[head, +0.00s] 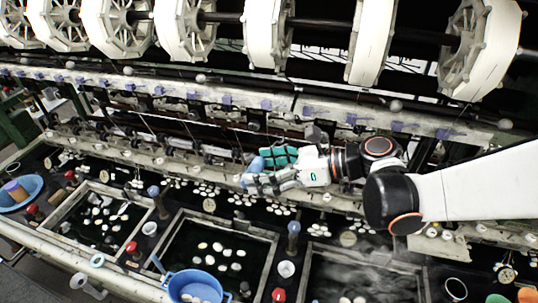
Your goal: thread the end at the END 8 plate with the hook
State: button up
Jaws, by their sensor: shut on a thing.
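My gripper (262,174) is near the middle of the head view, over the strip between the basins and the machine's frame. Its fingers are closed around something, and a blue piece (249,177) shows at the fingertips. This may be the handle of the hook; the hook's tip is too small to make out. A teal part (280,155) shows beside the fingers. No END 8 plate can be read at this size, and no thread end can be told apart near the gripper.
White reels (268,32) line the top. Dark basins (193,228) with floating white cocoons lie in front. A blue colander (193,284) sits at the lower middle and a blue bowl (20,191) at far left. Blue-topped posts (293,229) and red knobs (132,247) stand along the basins.

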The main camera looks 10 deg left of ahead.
jog(key=shift+r, duration=0.25)
jog(key=w+d+f, duration=0.1)
jog(key=w, duration=0.5)
jog(key=shift+w, duration=0.4)
dwell(0.4)
jog(key=s, duration=0.7)
jog(key=shift+a, duration=0.45)
jog(key=shift+w+f, duration=0.1)
jog(key=shift+f, duration=0.05)
